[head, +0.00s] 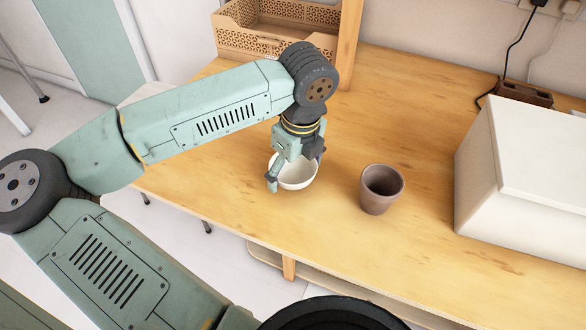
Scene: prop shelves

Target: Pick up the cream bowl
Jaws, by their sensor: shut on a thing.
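The cream bowl (297,179) is in the middle of the head view, at or just above the wooden table. It looks roughly upright. My gripper (276,178) points down over the bowl and is shut on its left side. One finger shows outside the bowl's left edge. The other finger is largely hidden by the gripper body and wrist. The far part of the rim is also hidden. I cannot tell whether the bowl's base touches the table.
A brown cup (381,190) stands right of the bowl. A large white box (520,170) is on the right. A wooden crate (275,42) stands at the back. The wooden table (420,110) is clear behind the cup. Its front edge (340,262) lies below the bowl.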

